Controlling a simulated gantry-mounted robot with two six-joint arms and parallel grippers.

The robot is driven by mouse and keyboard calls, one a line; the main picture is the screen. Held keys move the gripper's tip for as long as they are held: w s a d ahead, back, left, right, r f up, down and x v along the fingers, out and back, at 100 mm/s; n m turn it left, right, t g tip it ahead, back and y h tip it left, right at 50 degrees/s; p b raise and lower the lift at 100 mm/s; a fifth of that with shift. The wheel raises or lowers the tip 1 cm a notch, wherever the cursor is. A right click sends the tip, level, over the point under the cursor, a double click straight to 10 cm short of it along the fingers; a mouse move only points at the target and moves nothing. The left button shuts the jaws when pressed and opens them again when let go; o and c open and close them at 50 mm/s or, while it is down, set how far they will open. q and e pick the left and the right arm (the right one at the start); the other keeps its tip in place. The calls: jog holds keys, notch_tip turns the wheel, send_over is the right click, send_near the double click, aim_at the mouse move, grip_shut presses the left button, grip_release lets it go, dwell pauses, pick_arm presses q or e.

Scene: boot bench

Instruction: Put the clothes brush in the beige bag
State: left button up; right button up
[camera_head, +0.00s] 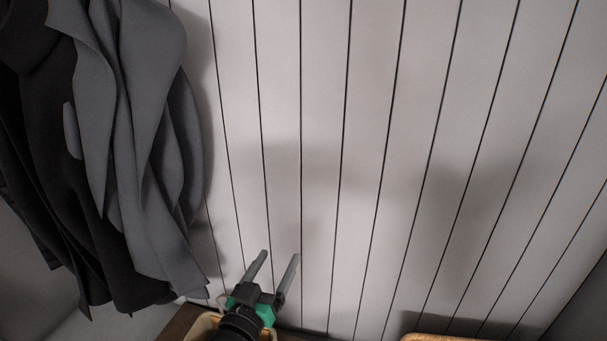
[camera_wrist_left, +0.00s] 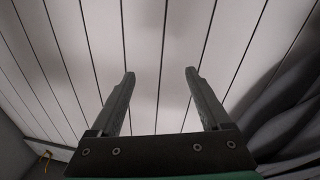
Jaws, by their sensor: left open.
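My left gripper (camera_head: 280,256) is at the bottom centre of the head view, its two fingers apart and pointing up towards the panelled wall. In the left wrist view the same gripper (camera_wrist_left: 160,74) is open, with nothing between its fingers. A beige rim (camera_head: 203,327) shows at the bottom edge of the head view, partly hidden behind my left gripper; I cannot tell whether it is the beige bag. I cannot make out the clothes brush in either view. My right gripper is not in view.
Dark and grey coats (camera_head: 140,150) hang at the left of the head view, close to my left gripper. A white panelled wall (camera_head: 330,130) stands behind. A tan edge (camera_head: 440,338) shows at the bottom right. Space above the gripper is clear.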

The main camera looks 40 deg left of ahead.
pick_arm(q)
jog(key=s+d+r+m+t+h, duration=0.1)
jog(key=d+r+m+t+h, duration=0.3)
jog(key=r, duration=0.6)
jog(key=d+r+n+t, duration=0.1)
jog(key=d+r+t, duration=0.1)
jog(key=d+r, duration=0.5)
jog(key=s+d+r+m+t+h, duration=0.2)
jog(key=s+r, duration=0.2)
jog(key=r, duration=0.4)
jog(key=s+d+r+m+t+h, duration=0.2)
jog(key=s+d+r+h, duration=0.1)
jog(key=r, duration=0.5)
jog(key=shift+s+d+m+t+h, duration=0.3)
jog(key=shift+s, duration=0.5)
jog(key=shift+r, duration=0.15)
